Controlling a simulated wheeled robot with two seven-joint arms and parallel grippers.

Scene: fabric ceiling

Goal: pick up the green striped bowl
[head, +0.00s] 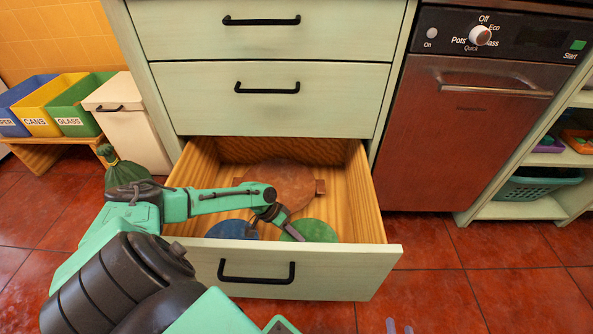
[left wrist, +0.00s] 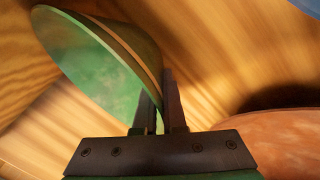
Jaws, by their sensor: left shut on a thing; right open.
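The green striped bowl (head: 318,231) is inside the open drawer, near its front wall, partly behind the drawer front. In the left wrist view the bowl (left wrist: 100,65) is tilted, with a pale stripe near its rim. My left gripper (head: 288,228) reaches down into the drawer. Its two fingers (left wrist: 161,108) are shut on the bowl's edge in the left wrist view. My right gripper (head: 399,327) barely shows at the bottom edge of the head view, its two fingertips apart and nothing between them.
The drawer (head: 330,258) also holds a blue round dish (head: 228,229) and a large reddish-brown round dish (head: 280,180) behind the bowl. Closed drawers (head: 265,100) stand above. A dishwasher (head: 470,140) is at the right, and an open shelf with a teal basket (head: 540,187) beyond it.

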